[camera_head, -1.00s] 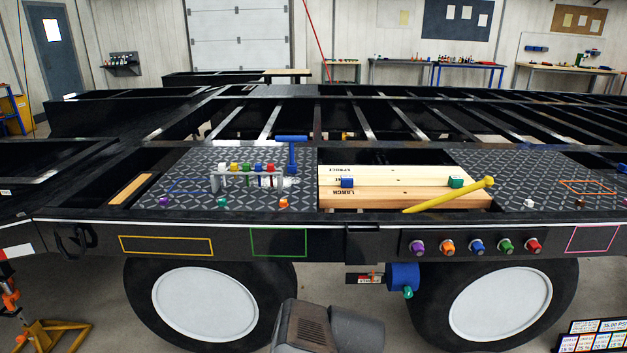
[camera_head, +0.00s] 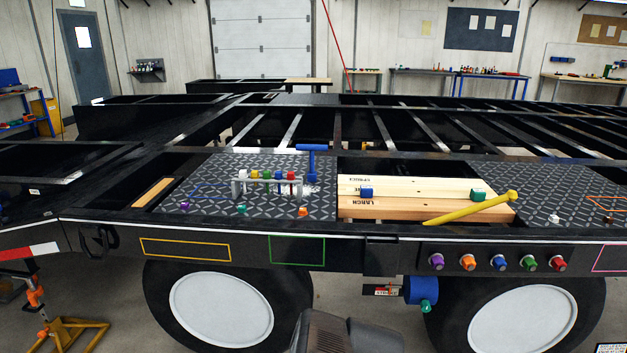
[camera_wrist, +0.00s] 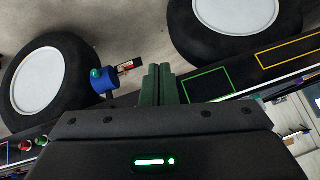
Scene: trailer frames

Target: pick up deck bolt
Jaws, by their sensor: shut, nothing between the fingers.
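Small coloured bolt-like pieces sit on the dark tread-plate deck: a purple one (camera_head: 184,207), a teal one (camera_head: 241,208), an orange one (camera_head: 303,211) and a white one (camera_head: 554,218). I cannot tell which is the deck bolt. A rack (camera_head: 238,188) on the left plate holds several coloured-topped pieces. Several coloured bolts, one purple (camera_head: 437,261), stick out of the trailer's side rail. My gripper (camera_wrist: 159,68) shows in the wrist view with its dark green fingers together and empty, in front of the trailer's side, apart from any bolt.
A blue T-handled tool (camera_head: 312,160) stands behind the rack. A yellow bar (camera_head: 470,207) lies across wooden planks (camera_head: 400,208) in a deck opening. A blue cylinder (camera_head: 421,290) hangs below the rail between the wheels. An orange jack stand (camera_head: 75,330) is at lower left.

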